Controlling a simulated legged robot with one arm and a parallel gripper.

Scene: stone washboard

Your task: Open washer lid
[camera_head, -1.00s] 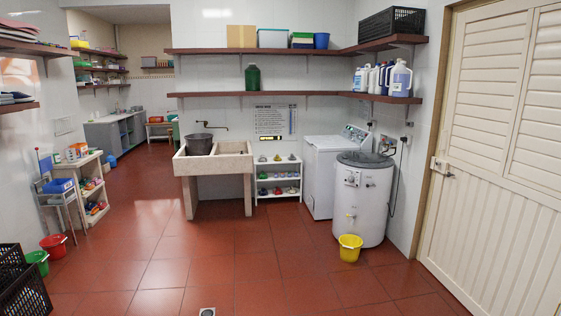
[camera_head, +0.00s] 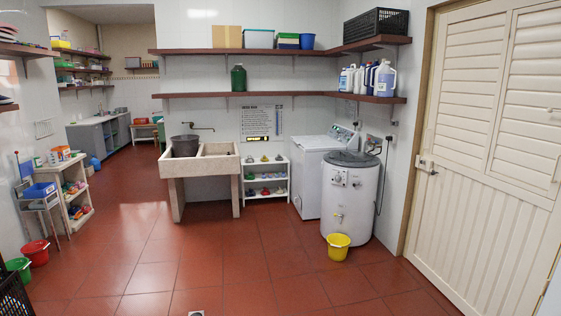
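A white top-loading washer (camera_head: 310,177) stands against the back wall, right of centre. Its flat white lid (camera_head: 317,143) looks shut, and its control panel (camera_head: 343,136) is at the back. A round white washing tub (camera_head: 349,203) with a grey top (camera_head: 350,159) stands in front of it to the right and hides part of its right side. Both are some way off across the floor. My gripper is not in view.
A yellow bucket (camera_head: 338,246) sits on the floor before the round tub. A stone sink (camera_head: 199,162) and a white shoe rack (camera_head: 266,180) stand left of the washer. A closed white door (camera_head: 490,150) is at right. The red tiled floor (camera_head: 230,265) is clear in the middle.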

